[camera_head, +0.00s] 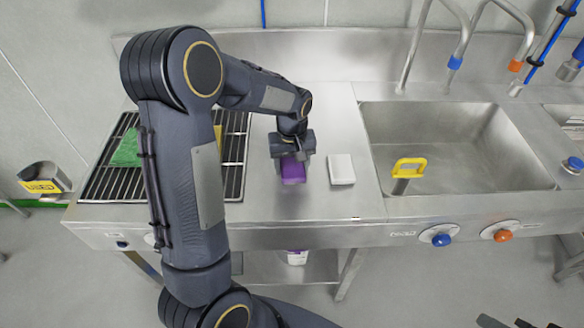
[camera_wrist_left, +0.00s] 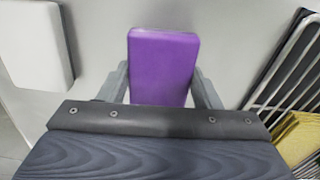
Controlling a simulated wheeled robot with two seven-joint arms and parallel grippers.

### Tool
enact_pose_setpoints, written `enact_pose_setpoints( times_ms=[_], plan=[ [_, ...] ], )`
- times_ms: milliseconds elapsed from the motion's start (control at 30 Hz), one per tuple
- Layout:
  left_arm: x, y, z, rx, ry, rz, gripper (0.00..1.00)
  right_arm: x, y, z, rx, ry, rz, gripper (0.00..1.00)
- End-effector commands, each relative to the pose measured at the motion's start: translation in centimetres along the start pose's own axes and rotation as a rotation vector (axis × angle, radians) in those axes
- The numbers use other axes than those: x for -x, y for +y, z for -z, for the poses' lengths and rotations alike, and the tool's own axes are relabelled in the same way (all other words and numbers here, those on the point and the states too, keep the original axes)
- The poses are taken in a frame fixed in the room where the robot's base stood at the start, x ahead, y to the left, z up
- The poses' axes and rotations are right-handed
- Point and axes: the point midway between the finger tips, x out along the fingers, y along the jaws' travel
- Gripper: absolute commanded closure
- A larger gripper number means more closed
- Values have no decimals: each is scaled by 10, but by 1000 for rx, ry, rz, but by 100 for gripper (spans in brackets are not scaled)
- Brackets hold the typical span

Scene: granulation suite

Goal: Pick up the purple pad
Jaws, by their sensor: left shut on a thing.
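The purple pad (camera_head: 293,171) is a small block in my left gripper (camera_head: 291,158), over the steel counter between the rack and the white pad. In the left wrist view the purple pad (camera_wrist_left: 162,62) sits between the two grey fingers of my left gripper (camera_wrist_left: 163,85), which are shut on its sides. I cannot tell whether the pad touches the counter or is slightly above it. My right gripper is not in view.
A white pad (camera_head: 342,169) lies just right of the purple one. A black wire rack (camera_head: 233,165) with a green pad (camera_head: 127,150) and a yellow pad (camera_head: 218,137) is at left. A sink (camera_head: 465,150) with a yellow-handled tool (camera_head: 409,168) is at right.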

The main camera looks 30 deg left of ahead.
Motion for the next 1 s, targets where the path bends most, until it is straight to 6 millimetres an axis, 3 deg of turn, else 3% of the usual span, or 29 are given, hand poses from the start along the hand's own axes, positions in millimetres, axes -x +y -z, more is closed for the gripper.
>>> enact_pose_setpoints(
  times_ms=[267, 467, 767, 1000],
  plan=[
    [5, 0, 0, 0, 1, -1, 66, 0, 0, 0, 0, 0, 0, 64],
    [30, 1, 1, 0, 4, -3, 66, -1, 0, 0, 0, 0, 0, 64],
    [94, 42, -34, -6, 6, -6, 66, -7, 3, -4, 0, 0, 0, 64],
    [116, 85, -70, -5, 2, -2, 66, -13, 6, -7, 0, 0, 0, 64]
  ],
)
